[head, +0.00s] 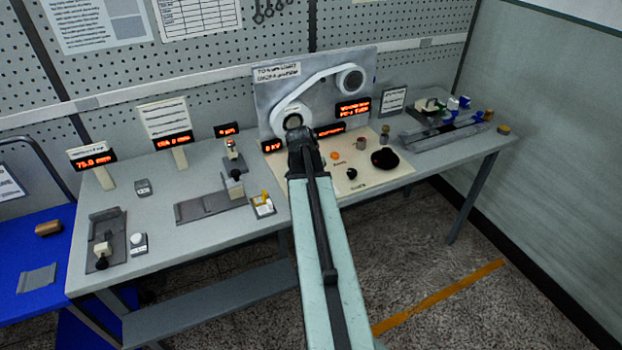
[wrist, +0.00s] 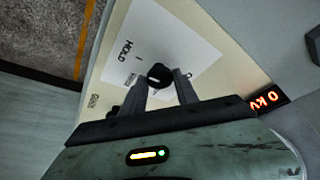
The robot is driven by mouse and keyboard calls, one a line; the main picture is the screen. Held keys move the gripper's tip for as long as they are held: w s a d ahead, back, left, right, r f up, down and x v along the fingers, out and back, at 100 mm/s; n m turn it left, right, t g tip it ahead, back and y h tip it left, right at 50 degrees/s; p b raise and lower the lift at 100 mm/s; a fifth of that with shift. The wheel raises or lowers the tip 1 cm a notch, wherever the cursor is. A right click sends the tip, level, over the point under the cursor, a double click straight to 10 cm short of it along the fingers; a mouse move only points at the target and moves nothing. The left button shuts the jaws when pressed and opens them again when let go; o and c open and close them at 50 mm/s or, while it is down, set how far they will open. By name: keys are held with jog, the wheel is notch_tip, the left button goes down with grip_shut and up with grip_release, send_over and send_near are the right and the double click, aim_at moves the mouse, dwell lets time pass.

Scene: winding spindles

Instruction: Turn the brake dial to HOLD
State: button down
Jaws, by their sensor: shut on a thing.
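The brake dial is a small round black knob (wrist: 159,74) on a white label plate in the wrist view. The word HOLD (wrist: 125,49) is printed on the plate to the upper left of the dial, with a short tick between them. A second word below HOLD is too blurred to read. My gripper (wrist: 160,82) has its two fingers on either side of the dial, shut on it. A pale mark shows on the knob, but its exact direction is unclear. In the head view my gripper (head: 303,165) is over the panel and hides the dial.
The cream panel (head: 400,176) carries an orange knob (head: 335,155), a small black knob (head: 352,173) and a large black knob (head: 385,158) right of my gripper. A belt-and-pulley board (head: 330,95) stands behind. A 0 kV display (wrist: 268,99) is close at the right.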

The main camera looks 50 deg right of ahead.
jog(key=shift+a, duration=0.1)
dwell(0.3)
jog(key=c, duration=0.9)
grip_release()
jog(key=shift+c, duration=0.2)
jog(key=shift+r, duration=0.1)
jog(key=p+v, duration=0.7)
jog(key=shift+a+r, duration=0.15)
jog(key=shift+r, duration=0.1)
